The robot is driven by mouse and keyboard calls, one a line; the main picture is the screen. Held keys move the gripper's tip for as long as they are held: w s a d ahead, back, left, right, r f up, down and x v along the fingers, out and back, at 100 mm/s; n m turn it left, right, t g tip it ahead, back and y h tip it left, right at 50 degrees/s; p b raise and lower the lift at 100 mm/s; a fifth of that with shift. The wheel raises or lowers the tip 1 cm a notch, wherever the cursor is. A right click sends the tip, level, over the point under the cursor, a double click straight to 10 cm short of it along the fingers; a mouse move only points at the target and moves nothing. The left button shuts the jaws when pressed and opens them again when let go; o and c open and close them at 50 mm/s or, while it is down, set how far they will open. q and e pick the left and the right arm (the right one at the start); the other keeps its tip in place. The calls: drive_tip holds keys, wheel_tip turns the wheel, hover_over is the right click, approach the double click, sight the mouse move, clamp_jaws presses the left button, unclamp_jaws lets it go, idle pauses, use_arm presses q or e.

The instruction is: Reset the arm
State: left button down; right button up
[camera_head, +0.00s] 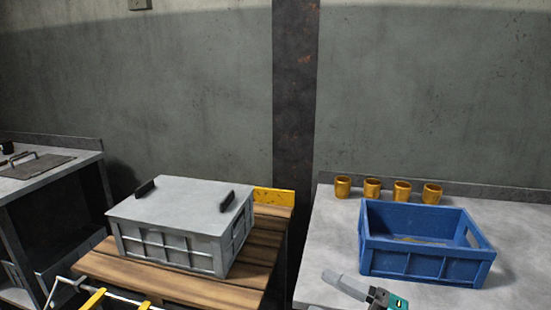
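Part of my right gripper (350,287) shows at the bottom edge, right of centre. It has a pale grey finger-like piece and a teal and black body. It is in front of the grey table and just left of the blue crate's near corner. It is cut off by the frame, and I cannot tell whether it is open or shut. My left gripper is not in view.
A blue crate (425,265) stands on the grey table (335,235), with several yellow cups (372,188) behind it. A lidded grey box (170,247) sits on a wooden pallet (255,275). A metal bench (75,165) stands far left. Yellow and white bars (93,299) show bottom left.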

drive_tip(key=s+d+f+m+h, duration=0.3)
drive_tip(key=s+f+m+h, duration=0.1)
drive_tip(key=f+m, duration=0.3)
drive_tip(key=s+d+f+m+h+p, duration=0.1)
drive_tip(key=s+d+f+m+h, duration=0.1)
drive_tip(key=s+f+m+h, duration=0.2)
drive_tip(key=s+d+f+m+h, duration=0.3)
drive_tip(key=f+m+h, duration=0.3)
drive_tip(key=f+m, duration=0.5)
drive_tip(key=shift+s+d+f+m+t+h, duration=0.2)
drive_tip(key=shift+s+d+m+t+h, duration=0.2)
drive_tip(key=shift+s+m, duration=0.5)
drive_tip(key=shift+w, duration=0.15)
